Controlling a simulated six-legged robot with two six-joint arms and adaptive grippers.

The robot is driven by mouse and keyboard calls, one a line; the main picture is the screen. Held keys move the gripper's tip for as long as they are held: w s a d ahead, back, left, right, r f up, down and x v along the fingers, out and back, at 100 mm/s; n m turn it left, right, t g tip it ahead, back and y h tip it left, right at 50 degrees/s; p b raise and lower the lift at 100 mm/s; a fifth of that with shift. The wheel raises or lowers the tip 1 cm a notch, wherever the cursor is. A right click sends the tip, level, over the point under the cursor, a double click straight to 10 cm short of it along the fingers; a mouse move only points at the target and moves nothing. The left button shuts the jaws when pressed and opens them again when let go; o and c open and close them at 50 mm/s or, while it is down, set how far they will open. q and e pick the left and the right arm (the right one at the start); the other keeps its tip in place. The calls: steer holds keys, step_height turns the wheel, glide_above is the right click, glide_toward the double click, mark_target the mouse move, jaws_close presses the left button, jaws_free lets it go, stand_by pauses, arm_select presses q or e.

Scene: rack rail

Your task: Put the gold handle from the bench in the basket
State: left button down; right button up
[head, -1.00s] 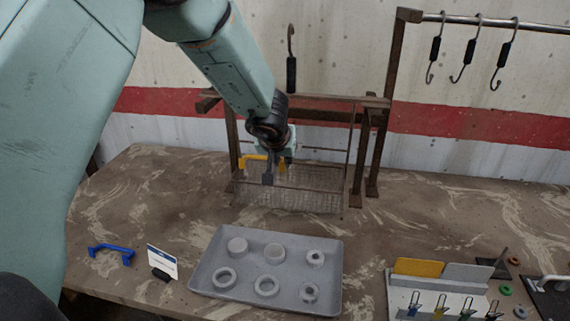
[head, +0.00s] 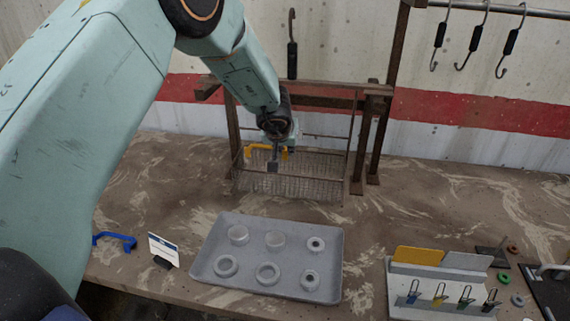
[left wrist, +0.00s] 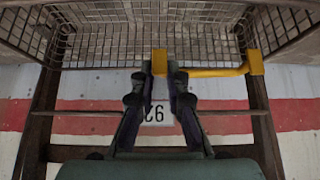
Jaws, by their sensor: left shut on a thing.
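The gold handle (head: 262,149) is held by my left gripper (head: 273,160), whose fingers are shut on one end of it. In the left wrist view the handle (left wrist: 215,72) sticks out to the right from between the fingertips (left wrist: 161,75). The wire basket (head: 292,187) hangs in a brown frame at the back of the bench. In the head view the handle overlaps the upper part of the basket. The basket's mesh (left wrist: 105,48) shows beyond the fingers in the left wrist view. I cannot tell how high the handle is above the basket floor. My right gripper is not visible.
A grey tray (head: 215,285) with several rings and discs is in front of the basket. Black hooks (head: 470,45) hang from a rail at the right. A clip rack (head: 440,280) stands front right.

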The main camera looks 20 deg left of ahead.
mark_target(285, 159)
arm_select(q)
steer(key=f+b, duration=0.2)
steer(key=f, duration=0.1)
steer(key=shift+s+d+b, duration=0.1)
steer(key=shift+s+b, duration=0.2)
steer(key=shift+b, duration=0.1)
steer(key=shift+f, duration=0.4)
steer(key=shift+w+f, duration=0.2)
steer(key=shift+w, duration=0.1)
steer(key=shift+s+r, duration=0.1)
steer(key=shift+r, duration=0.05)
steer(key=shift+s+b, duration=0.2)
steer(key=shift+b, duration=0.1)
steer(key=shift+w+f, duration=0.3)
steer(key=shift+f, duration=0.4)
steer(key=c, duration=1.5)
jaws_free()
steer(key=shift+s+r, duration=0.2)
steer(key=shift+s, duration=0.05)
steer(key=shift+o, duration=0.7)
steer(key=shift+w+f, duration=0.15)
